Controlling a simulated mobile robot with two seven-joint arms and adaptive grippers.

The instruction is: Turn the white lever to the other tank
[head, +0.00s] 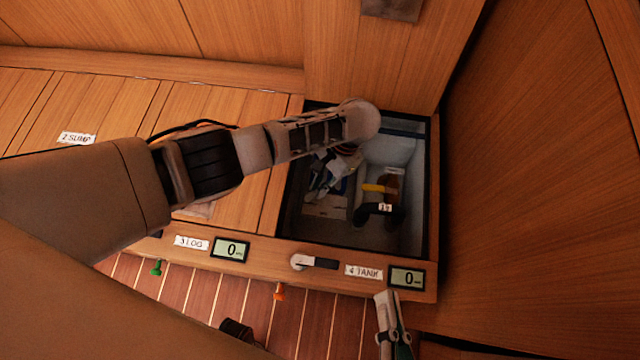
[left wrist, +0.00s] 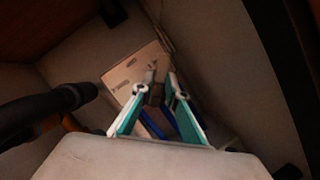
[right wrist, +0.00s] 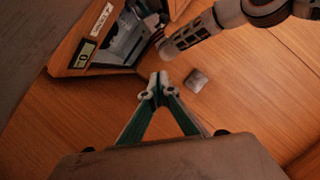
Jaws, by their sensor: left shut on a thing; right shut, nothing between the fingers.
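My left gripper (head: 320,185) reaches down into the open hatch, partly covered by its own wrist. In the left wrist view, its fingertips (left wrist: 160,92) are closed on a small greyish piece (left wrist: 155,93) standing in front of a pale plate (left wrist: 135,75). It appears to be the white lever, but the shade and the fingers hide its shape and which way it points. The plate also shows in the head view (head: 325,208). My right gripper (head: 386,302) is shut and empty outside the hatch, near the front rail; its closed tips show in the right wrist view (right wrist: 158,82).
The hatch's dark rim (head: 430,190) surrounds a dim well. A black hose (head: 368,213) and a yellow handle (head: 375,188) lie right of my left gripper. The front rail carries a white knob with a black arm (head: 300,262) and a "4 TANK" display (head: 407,278) reading 0.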

